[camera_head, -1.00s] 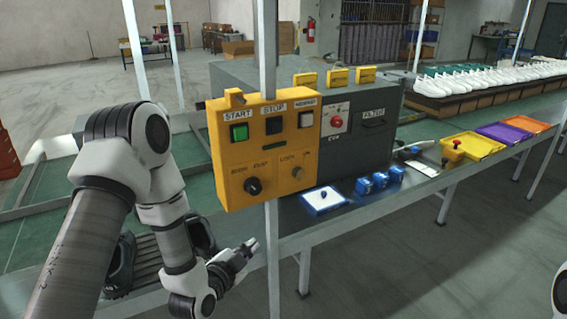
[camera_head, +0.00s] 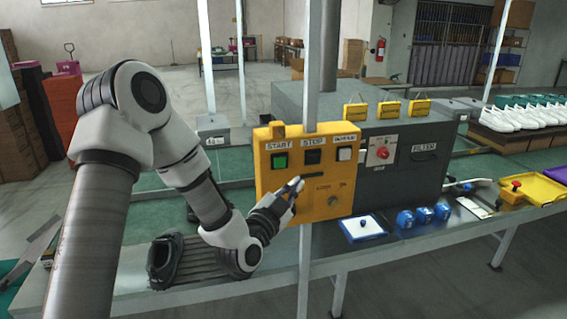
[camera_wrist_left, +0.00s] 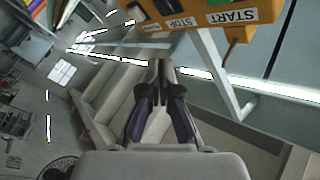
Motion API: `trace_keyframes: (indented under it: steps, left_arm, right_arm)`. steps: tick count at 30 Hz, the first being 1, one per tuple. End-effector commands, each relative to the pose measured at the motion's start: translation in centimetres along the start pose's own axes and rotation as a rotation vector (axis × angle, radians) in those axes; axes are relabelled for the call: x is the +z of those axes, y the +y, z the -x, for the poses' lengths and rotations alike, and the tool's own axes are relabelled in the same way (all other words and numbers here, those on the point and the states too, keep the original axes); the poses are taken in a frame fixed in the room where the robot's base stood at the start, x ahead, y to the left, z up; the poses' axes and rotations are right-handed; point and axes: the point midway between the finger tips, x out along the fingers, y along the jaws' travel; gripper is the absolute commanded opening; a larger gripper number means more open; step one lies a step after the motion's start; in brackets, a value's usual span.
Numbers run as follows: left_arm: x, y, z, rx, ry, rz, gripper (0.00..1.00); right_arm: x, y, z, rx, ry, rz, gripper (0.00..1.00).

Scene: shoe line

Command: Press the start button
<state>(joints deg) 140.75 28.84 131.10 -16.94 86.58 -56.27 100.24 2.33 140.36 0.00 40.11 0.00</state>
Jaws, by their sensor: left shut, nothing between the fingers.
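The yellow control box (camera_head: 268,180) stands on a post at the middle of the head view. Its green start button (camera_head: 280,161) is at the upper left under the START label, beside a black stop button (camera_head: 313,157) and a white button (camera_head: 345,154). My left gripper (camera_head: 298,183) is shut and empty, in front of the lower part of the box, below the start button. I cannot tell whether it touches the box. In the left wrist view the shut fingers (camera_wrist_left: 161,65) show, with the box's START label (camera_wrist_left: 232,16) upside down at the top. My right gripper is out of view.
A dark grey machine (camera_head: 405,165) with a red switch stands right of the box. A white pad in a blue tray (camera_head: 361,228) and several blue items (camera_head: 405,219) lie on the bench. A dark shoe (camera_head: 165,262) sits below my left arm.

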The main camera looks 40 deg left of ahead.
Motion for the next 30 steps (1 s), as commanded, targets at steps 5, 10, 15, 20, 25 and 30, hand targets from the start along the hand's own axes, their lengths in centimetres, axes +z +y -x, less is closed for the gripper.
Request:
trace_keyframes:
  steps: [5, 10, 15, 20, 25, 30]
  left_arm:
    - [1.0, -1.4, -1.5, -0.003, -0.002, 0.001, 0.0]
    - [2.3, -2.6, -3.3, -0.002, -0.001, -0.001, 0.0]
    - [3.5, -3.6, -4.9, -0.002, 0.0, -0.001, 0.0]
    - [4.1, -4.1, -5.6, 0.0, -0.001, -0.001, 0.0]
    - [4.2, -4.2, -5.7, 0.001, -0.001, -0.001, 0.0]
    - [4.2, -4.2, -5.7, 0.0, -0.001, -0.001, 0.0]
  right_arm:
    - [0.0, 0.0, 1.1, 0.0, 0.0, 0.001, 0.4]
    - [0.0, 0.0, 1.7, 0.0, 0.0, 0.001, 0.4]
    - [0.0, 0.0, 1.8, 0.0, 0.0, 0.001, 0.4]
    - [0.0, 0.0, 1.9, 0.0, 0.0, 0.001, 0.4]
    - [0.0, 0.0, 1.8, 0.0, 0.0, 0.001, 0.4]
    - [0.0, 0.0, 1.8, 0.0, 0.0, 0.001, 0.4]
